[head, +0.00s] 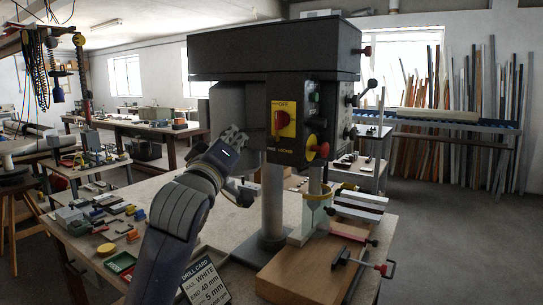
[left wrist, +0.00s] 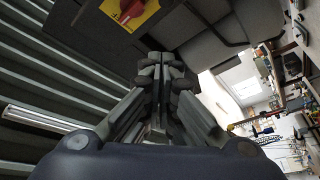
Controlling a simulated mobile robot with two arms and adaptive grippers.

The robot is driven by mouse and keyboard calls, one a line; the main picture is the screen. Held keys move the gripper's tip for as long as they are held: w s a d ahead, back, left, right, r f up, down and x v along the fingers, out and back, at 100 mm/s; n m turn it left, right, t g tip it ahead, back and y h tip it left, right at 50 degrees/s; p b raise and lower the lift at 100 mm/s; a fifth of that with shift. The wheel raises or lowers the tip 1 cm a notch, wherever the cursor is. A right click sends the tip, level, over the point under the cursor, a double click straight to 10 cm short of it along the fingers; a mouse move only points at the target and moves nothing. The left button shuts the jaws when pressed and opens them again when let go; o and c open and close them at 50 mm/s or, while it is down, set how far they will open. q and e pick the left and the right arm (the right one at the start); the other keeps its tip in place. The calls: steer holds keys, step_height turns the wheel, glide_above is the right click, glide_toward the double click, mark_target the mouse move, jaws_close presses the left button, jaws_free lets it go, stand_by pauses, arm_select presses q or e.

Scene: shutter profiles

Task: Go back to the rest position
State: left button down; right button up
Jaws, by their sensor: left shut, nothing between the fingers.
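My left arm comes up from the bottom of the head view, and its wrist is beside the drill press (head: 275,50), left of the press's control box. My left gripper (left wrist: 163,75) shows in the left wrist view with its dark fingers together and nothing between them. The dark body of the press is close beyond the fingertips there. My right gripper is in neither view.
The press column (head: 272,200) stands on a workbench (head: 240,222) right of my arm. A wooden board (head: 305,270) with a clamp (head: 362,262) lies in front. A drill card (head: 205,284) and small coloured parts are near my forearm. Grey floor is open at the right.

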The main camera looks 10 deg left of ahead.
arm_select(q)
steer(key=s+f+m+g, duration=0.2)
steer(key=s+f+g, duration=0.1)
steer(key=f, duration=0.9)
steer(key=s+f+m+g, duration=0.1)
steer(key=s+f+g, duration=0.15)
steer(key=f, duration=0.95)
steer(key=s+f+m+g, duration=0.2)
steer(key=s+f+g, duration=0.1)
steer(key=f, duration=0.9)
steer(key=s+f+m+g, duration=0.2)
steer(key=s+f+g, duration=0.1)
steer(key=s+f, duration=0.55)
steer(key=s+f+m+g, duration=0.25)
steer(key=s+f, duration=0.35)
steer(key=s, duration=0.6)
steer(key=s+f+m+g, duration=0.2)
steer(key=s+f+g, duration=0.1)
steer(key=s+f, duration=0.55)
steer(key=s+f+g, duration=0.1)
steer(key=s+f, duration=0.2)
steer(key=f, duration=2.1)
steer(key=s+a+f+g, duration=0.1)
steer(key=s+a+f, duration=0.1)
steer(key=s+f, duration=1.5)
steer(key=shift+s+a+g, duration=0.15)
steer(key=shift+a+g, duration=0.15)
steer(key=shift+a, duration=0.1)
